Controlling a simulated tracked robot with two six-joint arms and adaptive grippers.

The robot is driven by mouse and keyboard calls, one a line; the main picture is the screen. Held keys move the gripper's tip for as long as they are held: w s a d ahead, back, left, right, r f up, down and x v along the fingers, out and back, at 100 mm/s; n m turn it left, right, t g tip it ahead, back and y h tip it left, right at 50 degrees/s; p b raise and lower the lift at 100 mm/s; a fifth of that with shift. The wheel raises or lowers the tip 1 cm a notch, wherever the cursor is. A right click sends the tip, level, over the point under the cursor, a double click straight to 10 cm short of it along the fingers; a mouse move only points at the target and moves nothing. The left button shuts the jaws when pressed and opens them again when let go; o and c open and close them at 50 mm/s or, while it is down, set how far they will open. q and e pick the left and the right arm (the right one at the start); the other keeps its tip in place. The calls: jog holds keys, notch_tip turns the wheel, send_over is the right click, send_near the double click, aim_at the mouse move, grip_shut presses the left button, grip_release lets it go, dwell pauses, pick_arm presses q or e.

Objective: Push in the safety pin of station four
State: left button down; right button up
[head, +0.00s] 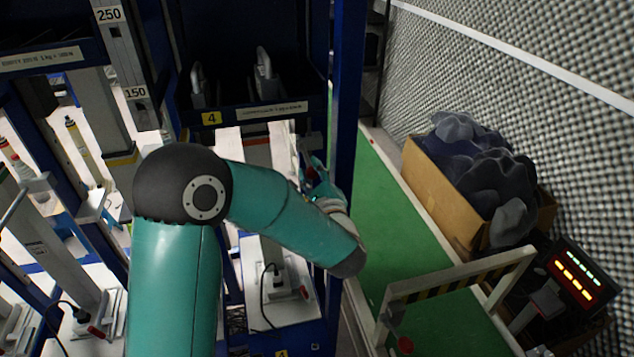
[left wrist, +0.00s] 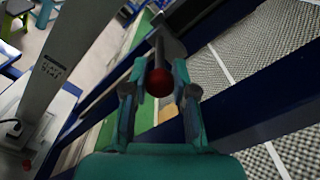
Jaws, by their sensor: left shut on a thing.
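Station four is the blue-framed bay marked with a yellow "4" plate (head: 211,118) in the head view. Its safety pin shows in the left wrist view as a round red knob (left wrist: 159,83) on a dark shaft. My left gripper (head: 313,172) is at the right side of the station, beside the blue upright. In the left wrist view the left gripper's fingers (left wrist: 160,88) are shut on the red knob, one on each side. How deep the pin sits is hidden. My right gripper is in neither view.
A blue upright (head: 346,110) stands close to my left gripper. A cardboard box (head: 436,196) of dark foam pieces, a striped barrier (head: 455,282) and a lit panel (head: 577,277) are at the right.

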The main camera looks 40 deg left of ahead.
pick_arm(q)
jog(key=shift+s+f, duration=0.1)
jog(key=c, duration=1.2)
grip_release()
jog(key=shift+s+d, duration=0.25)
jog(key=shift+d, duration=0.15)
jog(key=v, duration=1.1)
